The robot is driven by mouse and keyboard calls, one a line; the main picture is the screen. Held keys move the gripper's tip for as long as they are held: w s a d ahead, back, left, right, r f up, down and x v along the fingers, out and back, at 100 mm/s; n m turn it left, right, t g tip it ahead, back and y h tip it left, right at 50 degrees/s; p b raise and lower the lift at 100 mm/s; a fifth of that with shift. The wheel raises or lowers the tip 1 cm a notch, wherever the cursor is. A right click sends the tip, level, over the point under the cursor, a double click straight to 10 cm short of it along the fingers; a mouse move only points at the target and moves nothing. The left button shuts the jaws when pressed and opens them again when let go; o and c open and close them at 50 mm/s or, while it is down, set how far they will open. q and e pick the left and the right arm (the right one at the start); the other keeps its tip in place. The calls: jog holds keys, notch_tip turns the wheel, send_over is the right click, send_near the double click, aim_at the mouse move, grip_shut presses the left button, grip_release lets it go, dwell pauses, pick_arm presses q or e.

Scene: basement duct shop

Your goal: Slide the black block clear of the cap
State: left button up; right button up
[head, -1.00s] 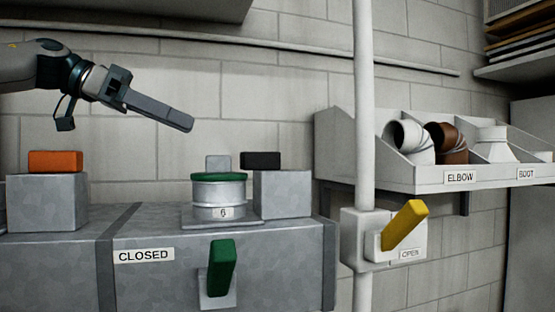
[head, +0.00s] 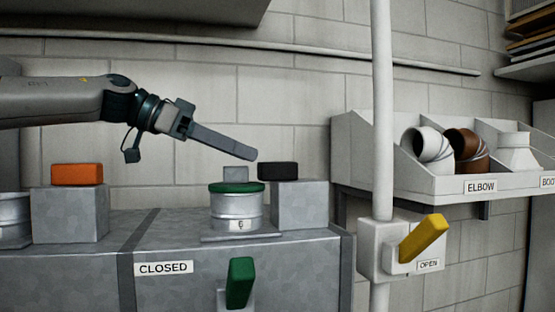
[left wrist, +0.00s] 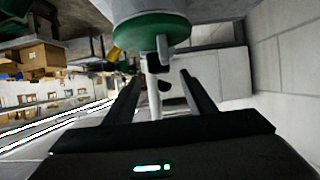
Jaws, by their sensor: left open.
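The black block (head: 278,171) lies on a grey metal block (head: 299,205) in the head view. Its left end overhangs that block and, in the picture, reaches over the right edge of the green cap (head: 236,187). The cap sits on a round metal collar (head: 237,210). My left gripper (head: 252,155) is just above and left of the black block, slanting down to the right, apart from it as far as I can tell. In the left wrist view my left gripper (left wrist: 160,77) is open and empty, with the green cap (left wrist: 150,34) beyond the fingers. My right gripper is out of view.
An orange block (head: 77,174) stands on a grey block (head: 69,213) at left. A green handle (head: 240,282) is beside the CLOSED label; a yellow handle (head: 423,238) is on a white pipe (head: 382,120). A shelf (head: 440,186) holds elbows at right.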

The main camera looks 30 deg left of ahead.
aim_at(278, 167)
pick_arm(q)
jog(key=p+x, duration=0.3)
jog(key=x, duration=0.5)
jog(key=shift+w+d+f, duration=0.15)
jog(key=shift+w+d, duration=0.05)
jog(key=c, duration=1.2)
grip_shut()
